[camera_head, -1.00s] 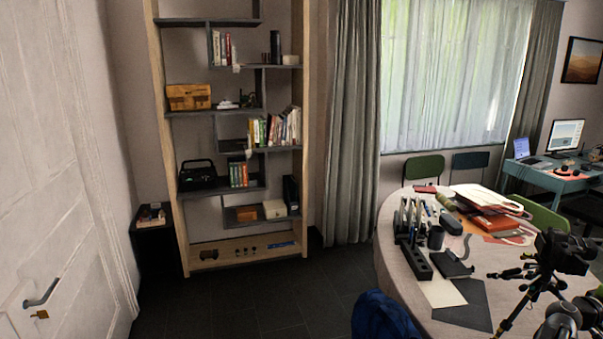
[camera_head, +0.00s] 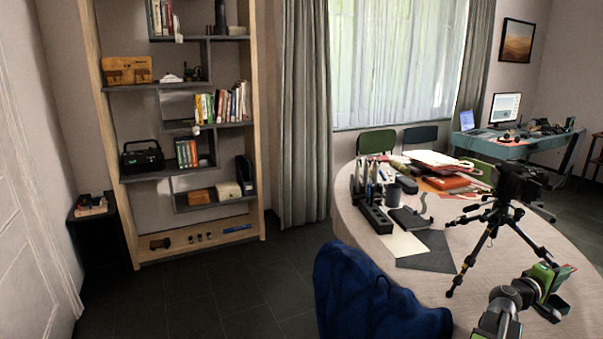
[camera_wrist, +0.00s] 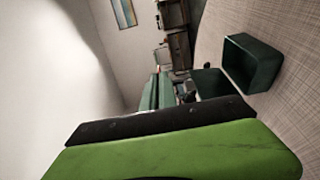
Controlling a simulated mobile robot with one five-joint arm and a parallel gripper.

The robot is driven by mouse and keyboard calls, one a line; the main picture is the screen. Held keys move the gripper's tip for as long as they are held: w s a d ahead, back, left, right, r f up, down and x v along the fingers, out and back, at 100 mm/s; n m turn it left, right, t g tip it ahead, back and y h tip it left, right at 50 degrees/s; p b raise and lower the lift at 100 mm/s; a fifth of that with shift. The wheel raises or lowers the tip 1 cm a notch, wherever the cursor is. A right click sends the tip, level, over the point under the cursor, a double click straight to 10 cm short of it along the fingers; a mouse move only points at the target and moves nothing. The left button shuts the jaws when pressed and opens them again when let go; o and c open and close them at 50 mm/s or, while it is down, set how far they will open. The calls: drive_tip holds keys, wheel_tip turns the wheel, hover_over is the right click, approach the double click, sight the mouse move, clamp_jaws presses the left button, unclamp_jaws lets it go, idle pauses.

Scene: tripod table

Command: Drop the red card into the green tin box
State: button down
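My gripper (camera_head: 555,290), bright green and dark, is over the right front of the round table (camera_head: 400,285). A small red edge (camera_head: 569,268) shows beside its upper jaw; I cannot tell whether it is the red card or whether it is held. In the wrist view, a green jaw with a black pad (camera_wrist: 165,118) fills the bottom, and no red card shows. An open, dark green box (camera_wrist: 252,62), apparently the tin, stands on the pale surface beyond the jaw, with its inside visible. The other jaw does not show clearly there.
A black camera on a tripod (camera_head: 490,235) stands on the table near my arm. A dark organizer (camera_head: 375,215), papers, a red-orange folder (camera_head: 446,183) and other items crowd the far side. A blue chair (camera_head: 365,295) stands at the front left. The left floor is clear.

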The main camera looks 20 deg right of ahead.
wheel_tip(320, 180, down, 2)
drive_tip(key=shift+f+b, duration=0.2)
drive_tip(key=shift+b, duration=0.4)
drive_tip(key=c, duration=1.6)
unclamp_jaws()
